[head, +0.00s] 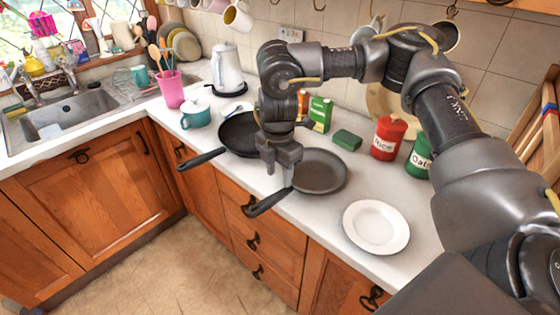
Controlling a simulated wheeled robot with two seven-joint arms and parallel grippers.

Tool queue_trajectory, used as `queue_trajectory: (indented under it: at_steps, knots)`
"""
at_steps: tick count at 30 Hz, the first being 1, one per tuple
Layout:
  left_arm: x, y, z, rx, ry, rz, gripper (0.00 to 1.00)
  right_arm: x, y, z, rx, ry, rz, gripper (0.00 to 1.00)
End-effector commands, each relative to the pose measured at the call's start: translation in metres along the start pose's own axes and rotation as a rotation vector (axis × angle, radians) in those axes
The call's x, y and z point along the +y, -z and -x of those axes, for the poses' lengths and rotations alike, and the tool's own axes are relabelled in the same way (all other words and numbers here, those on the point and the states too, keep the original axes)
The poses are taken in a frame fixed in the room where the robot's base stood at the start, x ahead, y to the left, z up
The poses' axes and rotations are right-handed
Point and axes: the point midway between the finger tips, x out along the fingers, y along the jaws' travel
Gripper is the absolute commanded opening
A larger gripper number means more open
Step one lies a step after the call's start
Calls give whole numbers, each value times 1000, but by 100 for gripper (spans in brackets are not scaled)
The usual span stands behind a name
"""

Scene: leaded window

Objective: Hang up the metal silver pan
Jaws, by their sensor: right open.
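A grey metal pan (322,173) lies flat on the white counter, its dark handle (266,204) pointing to the front left over the counter edge. A darker black pan (238,131) lies behind and left of it, its handle (202,159) also pointing to the front left. My right gripper (280,173) is open and empty, pointing down near where the grey pan's handle joins the pan. I cannot tell whether it touches the handle. The gripper and wrist hide part of both pans. My left gripper is not in view.
Mugs (238,17) hang from hooks on the tiled wall, and an empty hook (319,5) shows at the top. A white plate (376,227), a red tin (388,138), a green sponge (347,140) and a teal pot (195,116) stand on the counter around the pans.

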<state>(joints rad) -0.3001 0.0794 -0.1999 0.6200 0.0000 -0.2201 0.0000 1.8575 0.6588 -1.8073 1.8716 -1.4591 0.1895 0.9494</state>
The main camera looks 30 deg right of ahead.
Motion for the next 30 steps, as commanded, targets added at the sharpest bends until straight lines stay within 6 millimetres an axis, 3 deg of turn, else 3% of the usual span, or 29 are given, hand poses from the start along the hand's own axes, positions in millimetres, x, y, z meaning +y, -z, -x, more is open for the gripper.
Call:
queue_trajectory:
  at_steps: [3, 9, 26, 30]
  knots:
    - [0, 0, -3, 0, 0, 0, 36, 1, 0, 21, -2, -3, 1, 44]
    - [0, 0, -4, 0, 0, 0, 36, 0, 0, 40, 0, 0, 1, 44]
    - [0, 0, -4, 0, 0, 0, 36, 0, 0, 44, 0, 1, 1, 44]
    - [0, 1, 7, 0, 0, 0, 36, 0, 0, 55, 0, 0, 1, 44]
